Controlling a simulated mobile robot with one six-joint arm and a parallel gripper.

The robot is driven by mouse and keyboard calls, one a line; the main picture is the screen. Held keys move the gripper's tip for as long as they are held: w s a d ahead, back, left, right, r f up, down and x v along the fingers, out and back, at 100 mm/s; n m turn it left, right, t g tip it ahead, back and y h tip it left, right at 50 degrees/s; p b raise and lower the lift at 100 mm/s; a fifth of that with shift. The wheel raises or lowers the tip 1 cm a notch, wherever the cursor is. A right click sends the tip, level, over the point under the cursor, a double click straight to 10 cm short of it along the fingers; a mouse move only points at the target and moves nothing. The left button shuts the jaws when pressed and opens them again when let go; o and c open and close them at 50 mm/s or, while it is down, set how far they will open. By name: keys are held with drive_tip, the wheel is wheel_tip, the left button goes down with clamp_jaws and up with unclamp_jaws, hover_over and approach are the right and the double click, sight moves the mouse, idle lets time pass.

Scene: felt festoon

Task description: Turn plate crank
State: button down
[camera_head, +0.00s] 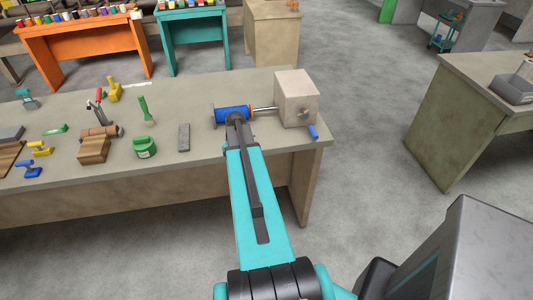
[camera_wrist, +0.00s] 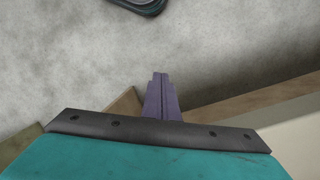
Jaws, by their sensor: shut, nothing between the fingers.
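In the head view a pale box (camera_head: 296,90) stands at the right end of the workbench. A small grey crank plate (camera_head: 305,114) is on its near face, with a blue handle (camera_head: 313,132) at lower right. A silver shaft (camera_head: 264,108) joins the box's left side to a blue drum (camera_head: 231,113). My teal arm reaches up toward the drum and partly overlaps it. In the wrist view my gripper (camera_wrist: 160,78) is shut and empty, with floor beyond its tips. I cannot make out the gripper in the head view. The crank is not seen in the wrist view.
Open floor (camera_head: 375,120) lies right of the bench, before another bench (camera_head: 455,110).

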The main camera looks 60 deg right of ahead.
drive_tip(key=a+f+n+g+b, duration=0.15)
drive_tip(key=a+f+n, duration=0.25)
drive_tip(key=a+f, duration=0.65)
drive_tip(key=a+f+n+g+b, duration=0.1)
drive_tip(key=a+f+n+b, duration=0.15)
drive_tip(key=a+f, duration=0.8)
drive_tip(key=s+a+f+n+b, duration=0.1)
drive_tip(key=s+a+f+n, duration=0.1)
drive_tip(key=s+a, duration=0.3)
drive_tip(key=s+a+f+n+g+h+b, duration=0.1)
drive_tip(key=s+a+f+n, duration=0.2)
drive_tip(key=a, duration=0.6)
drive_tip(key=s+a+f+n, duration=0.2)
drive_tip(key=s+a+n, duration=0.1)
drive_tip(key=s+a, duration=0.3)
drive_tip(key=shift+s+a+f+n+b, duration=0.3)
drive_tip(key=shift+a+n+b, duration=0.1)
drive_tip(key=shift+a, duration=0.2)
drive_tip(key=shift+g, duration=0.25)
